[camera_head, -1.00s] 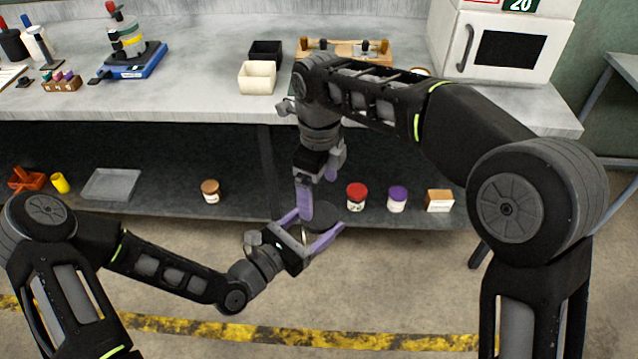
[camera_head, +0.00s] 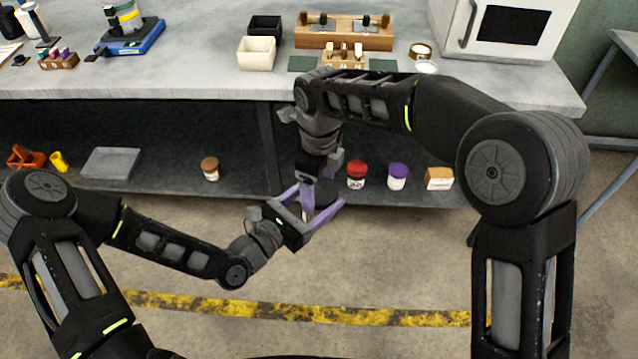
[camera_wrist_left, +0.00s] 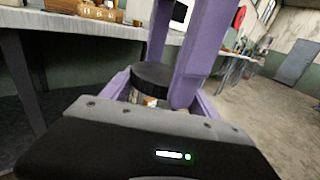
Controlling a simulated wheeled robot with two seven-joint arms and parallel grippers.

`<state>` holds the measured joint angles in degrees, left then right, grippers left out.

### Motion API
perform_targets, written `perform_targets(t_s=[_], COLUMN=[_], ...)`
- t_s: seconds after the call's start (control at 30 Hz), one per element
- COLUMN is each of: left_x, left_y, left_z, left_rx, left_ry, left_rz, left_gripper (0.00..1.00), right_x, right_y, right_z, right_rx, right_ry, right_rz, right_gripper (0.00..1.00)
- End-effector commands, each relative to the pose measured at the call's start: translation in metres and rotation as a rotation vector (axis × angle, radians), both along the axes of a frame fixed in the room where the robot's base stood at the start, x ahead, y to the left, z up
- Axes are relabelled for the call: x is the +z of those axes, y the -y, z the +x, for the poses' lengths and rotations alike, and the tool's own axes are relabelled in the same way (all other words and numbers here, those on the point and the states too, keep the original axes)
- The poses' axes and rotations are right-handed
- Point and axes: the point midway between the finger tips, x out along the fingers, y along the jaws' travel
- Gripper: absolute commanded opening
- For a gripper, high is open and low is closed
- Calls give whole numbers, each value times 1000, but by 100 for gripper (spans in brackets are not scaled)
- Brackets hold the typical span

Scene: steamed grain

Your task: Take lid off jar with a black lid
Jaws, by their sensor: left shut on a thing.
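The jar with a black lid is held in my left gripper (camera_head: 322,215), whose purple fingers are shut on its sides, in front of the lower shelf. The black lid (camera_wrist_left: 154,75) is on top of the jar, and part of the labelled jar body (camera_wrist_left: 143,99) shows below it. The lid also shows as a dark disc in the head view (camera_head: 324,190). My right gripper (camera_wrist_left: 172,75) points down from above, with its purple fingers at the lid, one on the far side and one on the near side. Whether they press on the lid cannot be told.
Jars with brown (camera_head: 210,168), red (camera_head: 356,174) and purple (camera_head: 398,176) lids stand on the lower shelf (camera_head: 240,188), with a small box (camera_head: 439,178) at its right. The grey bench (camera_head: 200,70) above holds bins, racks and a white oven (camera_head: 510,30). The floor in front is clear.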

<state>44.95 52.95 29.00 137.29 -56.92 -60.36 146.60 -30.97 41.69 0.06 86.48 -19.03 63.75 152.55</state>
Motion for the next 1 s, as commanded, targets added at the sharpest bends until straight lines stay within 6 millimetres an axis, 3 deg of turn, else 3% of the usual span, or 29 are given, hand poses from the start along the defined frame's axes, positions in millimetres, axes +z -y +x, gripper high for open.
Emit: perform_targets(t_s=[0.63,0.67,0.9,1.0], left_x=[1,0,1,1], left_y=[0,0,0,0], left_z=[0,0,0,0], left_rx=[0,0,0,0], left_ry=[1,1,1,1], left_rz=[-1,-1,-1,-1], left_gripper=[0,0,0,0], right_x=[0,0,0,0], right_y=[0,0,0,0], right_z=[0,0,0,0], right_rx=[0,0,0,0], right_ry=[1,1,1,0], right_rz=[0,0,0,0], right_gripper=[27,74,94,96])
